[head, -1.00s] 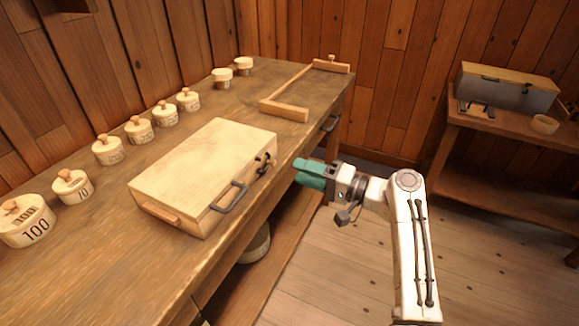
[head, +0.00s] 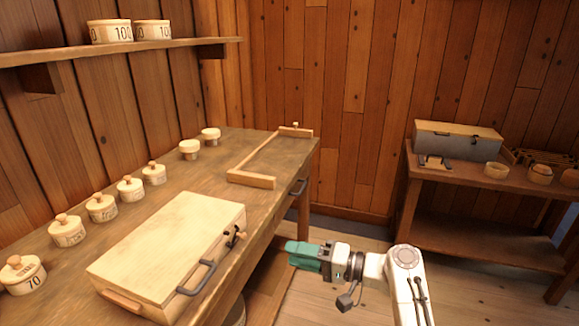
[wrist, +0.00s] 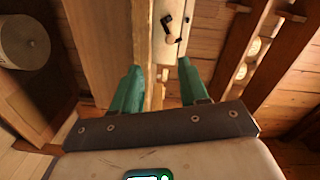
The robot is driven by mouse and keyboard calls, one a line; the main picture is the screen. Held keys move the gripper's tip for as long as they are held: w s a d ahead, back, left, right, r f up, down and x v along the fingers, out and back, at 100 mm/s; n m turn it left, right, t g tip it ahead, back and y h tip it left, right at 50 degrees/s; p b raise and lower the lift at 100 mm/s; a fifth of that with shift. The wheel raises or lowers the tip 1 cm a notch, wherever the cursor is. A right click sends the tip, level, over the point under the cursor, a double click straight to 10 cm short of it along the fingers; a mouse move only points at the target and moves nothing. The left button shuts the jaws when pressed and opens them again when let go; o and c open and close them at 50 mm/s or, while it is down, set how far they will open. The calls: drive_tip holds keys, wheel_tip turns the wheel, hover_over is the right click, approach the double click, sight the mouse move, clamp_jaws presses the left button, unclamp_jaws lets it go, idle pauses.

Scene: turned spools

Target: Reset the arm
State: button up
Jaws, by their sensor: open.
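My gripper (head: 293,255) has teal fingers and hangs in free air off the front edge of the workbench, to the right of the pale wooden case. In the wrist view its two fingers (wrist: 160,72) stand apart with nothing held between them. My white arm (head: 408,258) rises from the bottom right and bends toward the bench at its elbow joint.
The closed wooden case (head: 170,250) with a dark handle lies near the front edge of the workbench (head: 225,155). Several lidded spools (head: 103,208) line its back. A wooden frame (head: 252,180) lies farther along. A side table (head: 470,180) holds a grey box (head: 458,140).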

drive_tip(key=s+d+f+n+g+h+p, duration=0.1)
drive_tip(key=s+d+f+h+p, duration=0.1)
drive_tip(key=s+d+f+h, duration=0.45)
drive_tip(key=s+d+f+g+h+p, duration=0.15)
drive_tip(key=s+d+f, duration=0.25)
drive_tip(key=s+f, duration=0.6)
drive_tip(key=s+d+r+g+h+p, duration=0.1)
drive_tip(key=s+d+h, duration=0.3)
drive_tip(key=s, duration=0.9)
drive_tip(key=s+d+r+g+h+p, duration=0.1)
drive_tip(key=s+d+r+h+p, duration=0.2)
drive_tip(key=s+d, duration=0.6)
drive_tip(key=s+h, duration=0.1)
drive_tip(key=s, duration=0.3)
drive_tip(key=shift+s+d+r+h, duration=0.2)
drive_tip(key=shift+d+h, duration=0.2)
drive_tip(key=shift+g, duration=0.25)
